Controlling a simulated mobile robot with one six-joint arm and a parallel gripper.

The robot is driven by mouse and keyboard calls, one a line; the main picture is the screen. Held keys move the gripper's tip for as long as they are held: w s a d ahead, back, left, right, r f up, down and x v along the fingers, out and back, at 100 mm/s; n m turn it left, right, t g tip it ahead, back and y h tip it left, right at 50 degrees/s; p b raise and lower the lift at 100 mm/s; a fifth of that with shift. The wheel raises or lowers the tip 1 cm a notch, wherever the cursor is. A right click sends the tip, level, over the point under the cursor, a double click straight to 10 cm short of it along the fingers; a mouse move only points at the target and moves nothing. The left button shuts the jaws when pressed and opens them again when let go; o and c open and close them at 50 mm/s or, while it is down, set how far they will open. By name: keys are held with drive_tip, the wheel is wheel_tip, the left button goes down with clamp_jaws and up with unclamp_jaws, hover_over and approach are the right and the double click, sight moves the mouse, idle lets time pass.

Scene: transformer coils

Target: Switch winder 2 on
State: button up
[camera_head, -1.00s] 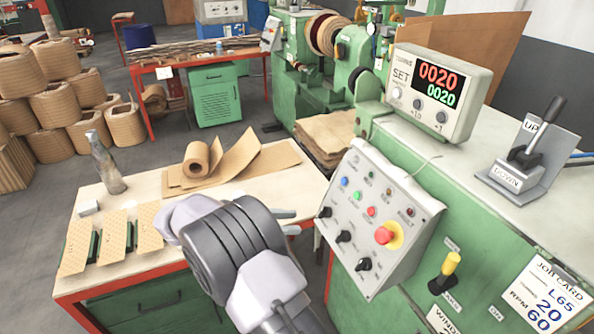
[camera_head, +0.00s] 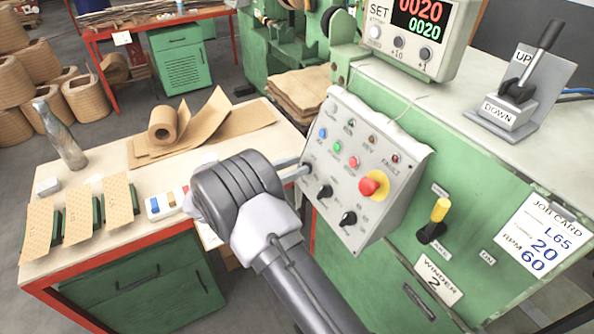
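Winder 2's grey control panel (camera_head: 383,215) slopes on the green cabinet, which has a "WINDER 2" label (camera_head: 438,279). The panel has blue (camera_head: 323,133), green (camera_head: 338,147) and red (camera_head: 354,162) buttons, a red emergency stop (camera_head: 372,185) on yellow, and black knobs (camera_head: 325,191) (camera_head: 348,218).
A counter box (camera_head: 414,35) shows 0020 twice. A yellow-handled lever (camera_head: 438,215) is on the cabinet front; an UP/DOWN lever (camera_head: 530,75) stands on top. The left table (camera_head: 85,262) holds paper, a bottle (camera_head: 60,135) and boards (camera_head: 78,212). A red-edged bench stands behind.

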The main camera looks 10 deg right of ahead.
drive_tip(key=shift+w+d, duration=0.15)
drive_tip(key=shift+d, duration=0.35)
clamp_jaws()
drive_tip(key=m+g, duration=0.1)
drive_tip(key=m, duration=0.1)
drive_tip(key=m+p, duration=0.1)
drive_tip(key=m, duration=0.1)
drive_tip(key=m+g+p, duration=0.1)
drive_tip(key=shift+s+m+g, duration=0.25)
drive_tip(key=shift+m+g, duration=0.05)
drive_tip(key=shift+m, duration=0.1)
drive_tip(key=m+g, duration=0.1)
drive_tip(key=m, duration=0.1)
drive_tip(key=m+g+p, duration=0.1)
drive_tip(key=m, duration=0.2)
drive_tip(key=shift+s+f+m, duration=0.15)
drive_tip(key=shift+s+m, duration=0.05)
drive_tip(key=shift+m, duration=0.1)
drive_tip(key=m+g+y, duration=0.1)
drive_tip(key=m, duration=0.2)
drive_tip(key=m+g+y+p, duration=0.1)
drive_tip(key=m, duration=0.2)
drive_tip(key=shift+s+f+m, duration=0.2)
drive_tip(key=shift+m, duration=0.1)
drive_tip(key=shift+m+y, duration=0.6)
drive_tip(key=shift+m, duration=0.8)
